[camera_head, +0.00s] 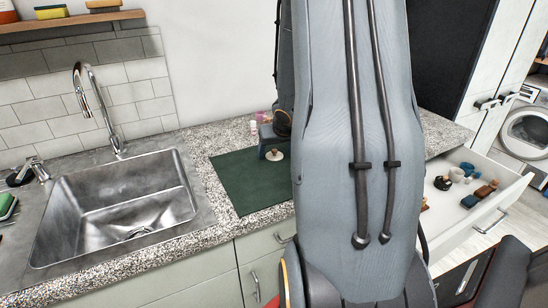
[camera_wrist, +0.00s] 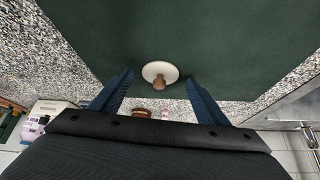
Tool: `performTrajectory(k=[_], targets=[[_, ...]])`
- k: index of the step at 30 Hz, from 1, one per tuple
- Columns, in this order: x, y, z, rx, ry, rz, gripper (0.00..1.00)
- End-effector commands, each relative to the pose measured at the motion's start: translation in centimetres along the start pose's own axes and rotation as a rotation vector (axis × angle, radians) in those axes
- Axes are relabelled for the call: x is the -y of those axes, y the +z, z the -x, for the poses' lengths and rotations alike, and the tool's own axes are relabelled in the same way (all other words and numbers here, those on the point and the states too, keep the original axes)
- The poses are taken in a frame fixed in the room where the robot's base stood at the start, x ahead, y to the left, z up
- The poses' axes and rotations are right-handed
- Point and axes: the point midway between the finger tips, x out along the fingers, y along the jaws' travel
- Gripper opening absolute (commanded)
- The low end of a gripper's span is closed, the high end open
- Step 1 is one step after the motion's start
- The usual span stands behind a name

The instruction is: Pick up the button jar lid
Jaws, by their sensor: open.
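The button jar lid, a pale cream disc with a brown knob, lies on the green mat. It shows in the wrist view (camera_wrist: 160,69) and, small, in the head view (camera_head: 275,156). My gripper (camera_wrist: 159,77) is open and empty, with one blue finger to the left of the lid and one to the right in the wrist view. The knob appears between the fingertips. I cannot tell how high the fingers are above the mat. In the head view my gripper (camera_head: 268,142) is just by the lid, partly hidden behind my arm.
The green mat (camera_head: 235,175) lies on the speckled counter (camera_head: 215,137), right of the steel sink (camera_head: 75,205). Small pink and white items (camera_head: 254,127) stand behind my gripper. An open drawer (camera_head: 480,225) at right holds several small things. The mat's left part is clear.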

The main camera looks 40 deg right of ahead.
Motion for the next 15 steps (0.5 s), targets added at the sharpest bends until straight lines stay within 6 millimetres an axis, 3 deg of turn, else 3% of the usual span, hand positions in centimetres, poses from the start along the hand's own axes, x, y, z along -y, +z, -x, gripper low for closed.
performTrajectory(k=[1,9,15], targets=[[-0.01,-0.01,0.04,0.0,0.0,0.0,0.69],[0.0,-0.01,0.06,0.0,0.0,0.001,0.26],[0.0,-0.02,0.07,0.0,0.0,0.001,0.26]])
